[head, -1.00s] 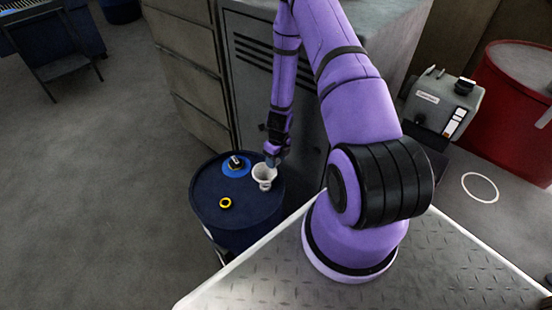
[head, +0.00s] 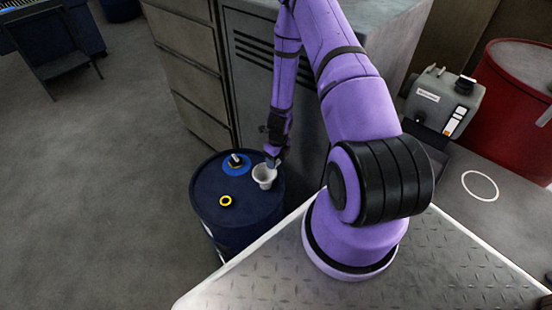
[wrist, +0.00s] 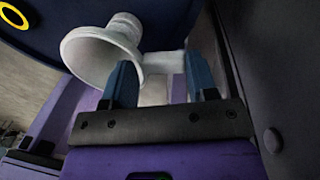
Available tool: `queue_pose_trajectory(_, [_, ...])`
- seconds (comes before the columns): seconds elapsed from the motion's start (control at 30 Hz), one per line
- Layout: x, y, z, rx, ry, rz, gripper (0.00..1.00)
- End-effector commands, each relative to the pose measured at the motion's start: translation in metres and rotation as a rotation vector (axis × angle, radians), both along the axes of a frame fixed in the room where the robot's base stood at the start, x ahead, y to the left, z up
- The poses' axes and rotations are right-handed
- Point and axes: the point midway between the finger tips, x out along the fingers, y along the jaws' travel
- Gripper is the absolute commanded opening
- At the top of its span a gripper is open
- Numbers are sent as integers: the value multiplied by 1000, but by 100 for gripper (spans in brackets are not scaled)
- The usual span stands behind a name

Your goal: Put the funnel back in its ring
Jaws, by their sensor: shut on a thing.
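The white funnel (head: 264,177) is at the right side of the blue drum's top (head: 212,212), wide mouth up. It also shows in the wrist view (wrist: 92,58), its spout end towards the drum. My gripper (head: 273,162) is at the funnel's far rim in the head view. In the wrist view its blue fingers (wrist: 162,84) are closed about a pale side piece of the funnel. I cannot tell whether the spout touches the drum.
A blue disc with a dark and pale fitting (head: 236,162) is on the drum near the funnel. A grey cabinet (head: 190,75) stands close behind the drum.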

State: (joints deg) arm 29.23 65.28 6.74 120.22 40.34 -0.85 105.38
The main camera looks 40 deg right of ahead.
Motion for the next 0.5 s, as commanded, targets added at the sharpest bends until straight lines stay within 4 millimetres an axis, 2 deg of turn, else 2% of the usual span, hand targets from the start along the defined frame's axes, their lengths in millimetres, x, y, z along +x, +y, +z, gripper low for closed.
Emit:
queue_pose_trajectory(0.17, [0,0,-6,0,0,-1,0])
queue_pose_trajectory(0.2, [0,0,-6,0,0,-1,58])
queue_pose_trajectory(0.3, [0,0,-6,0,0,0,81])
queue_pose_trajectory(0.5, [0,0,-6,0,0,0,83])
